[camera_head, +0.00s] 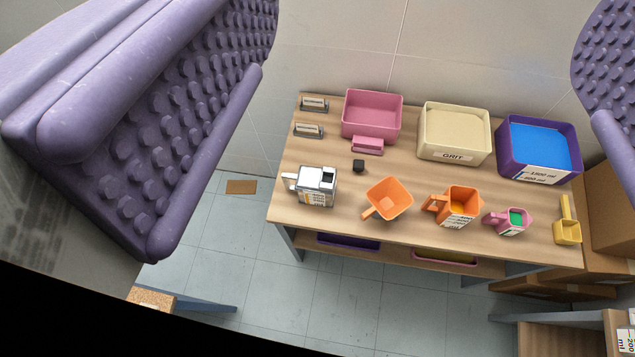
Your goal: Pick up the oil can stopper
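A small dark block (358,166), which looks like the oil can stopper, sits on the wooden table (400,178). It stands below the pink bin and to the right of a white-and-grey can. This can (316,188) looks like the oil can and has a dark square patch on top. My gripper (425,85) is wide open, with a purple studded finger at the left and another at the right edge. The fingers are well apart from the block, and nothing is visible between them at close range.
A pink bin (371,116), a cream GRIT bin (454,135) and a purple bin (545,165) line the back. An orange scoop (390,198), orange jug (459,204), pink jug (512,222) and yellow scoop (567,229) stand in front. Bare table surrounds the block.

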